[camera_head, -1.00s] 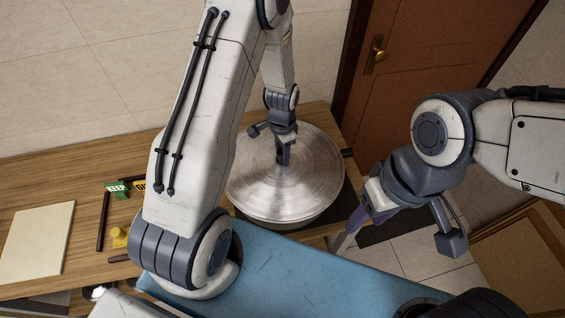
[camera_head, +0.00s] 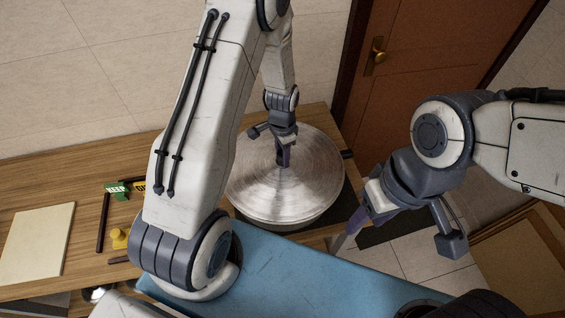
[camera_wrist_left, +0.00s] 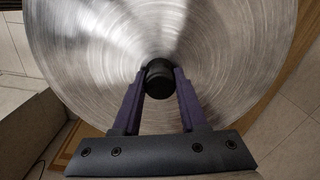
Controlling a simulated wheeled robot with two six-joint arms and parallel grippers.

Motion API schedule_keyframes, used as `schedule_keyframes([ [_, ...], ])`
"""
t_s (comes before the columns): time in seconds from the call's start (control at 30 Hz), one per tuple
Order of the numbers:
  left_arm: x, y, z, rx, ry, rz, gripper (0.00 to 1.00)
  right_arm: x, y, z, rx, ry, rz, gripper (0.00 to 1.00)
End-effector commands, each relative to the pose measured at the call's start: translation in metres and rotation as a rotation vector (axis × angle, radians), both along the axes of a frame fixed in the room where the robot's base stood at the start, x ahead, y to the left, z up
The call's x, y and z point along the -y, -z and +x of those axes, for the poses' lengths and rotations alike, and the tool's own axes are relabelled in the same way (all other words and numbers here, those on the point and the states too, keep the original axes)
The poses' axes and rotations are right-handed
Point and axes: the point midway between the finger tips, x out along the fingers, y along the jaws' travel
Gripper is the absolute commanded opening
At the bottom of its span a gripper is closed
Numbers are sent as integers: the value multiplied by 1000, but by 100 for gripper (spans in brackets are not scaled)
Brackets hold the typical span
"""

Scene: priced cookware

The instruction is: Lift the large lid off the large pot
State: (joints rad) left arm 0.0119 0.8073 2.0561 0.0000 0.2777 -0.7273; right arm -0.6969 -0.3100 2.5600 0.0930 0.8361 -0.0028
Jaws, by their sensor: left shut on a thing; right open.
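The large lid (camera_head: 312,180) is a round, brushed silver disc with a black knob at its middle. It lies on the large pot (camera_head: 300,223), whose side shows only as a narrow band below the lid's front edge. My left gripper (camera_head: 283,160) comes down on the lid's centre. In the left wrist view my left gripper (camera_wrist_left: 160,82) has its two purple fingers on either side of the black knob (camera_wrist_left: 160,75), closed on it. The lid (camera_wrist_left: 85,45) fills most of that view. My right gripper (camera_head: 350,232) hangs right of the pot, away from it, and is open.
The pot stands near the right end of a wooden table (camera_head: 60,170). A cream board (camera_head: 38,240), a green sign (camera_head: 116,190) and a small yellow object (camera_head: 119,238) lie to the left. A brown door (camera_head: 425,50) stands behind on the right.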

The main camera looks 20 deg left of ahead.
Motion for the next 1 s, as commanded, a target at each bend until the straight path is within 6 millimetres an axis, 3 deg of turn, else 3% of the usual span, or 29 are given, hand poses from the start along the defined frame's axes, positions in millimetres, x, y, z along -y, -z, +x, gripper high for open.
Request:
schedule_keyframes([
  [0.33, 0, -9, 1, 3, 0, 0, 0, 0, 5, 0, 0, 1, 0, 50],
  [0.57, 0, -42, 2, 9, 0, 0, 0, 0, 22, 0, 0, 3, 0, 50],
  [1.0, 56, -91, -66, 4, 4, 0, 0, 0, 45, 0, -1, 6, 0, 50],
])
